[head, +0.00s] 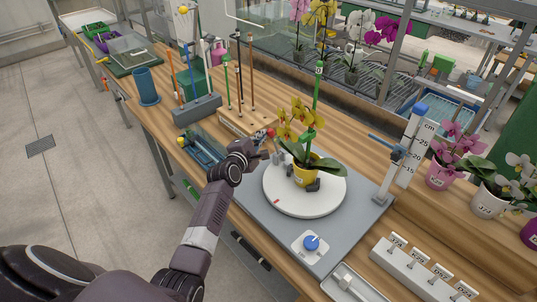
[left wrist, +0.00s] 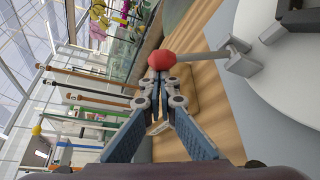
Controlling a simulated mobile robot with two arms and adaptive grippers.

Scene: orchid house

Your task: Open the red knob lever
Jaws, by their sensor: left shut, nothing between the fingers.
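The red knob (left wrist: 162,60) sits on the end of a grey lever (left wrist: 212,54), which runs right to a grey bracket beside the white turntable in the left wrist view. In the head view the red knob (head: 271,132) shows small, left of the yellow orchid's pot (head: 302,172). My left gripper (left wrist: 162,84) is shut and empty, its fingertips right at the knob's near side; I cannot tell if they touch it. In the head view my left gripper (head: 262,146) partly hides the lever. My right gripper is in neither view.
The yellow orchid stands on the white turntable (head: 320,205). A wooden rack (head: 248,120) with upright tools is behind the knob, and a blue tray (head: 201,147) lies left of the gripper. A blue dial (head: 311,242) and a height gauge (head: 405,155) are to the right.

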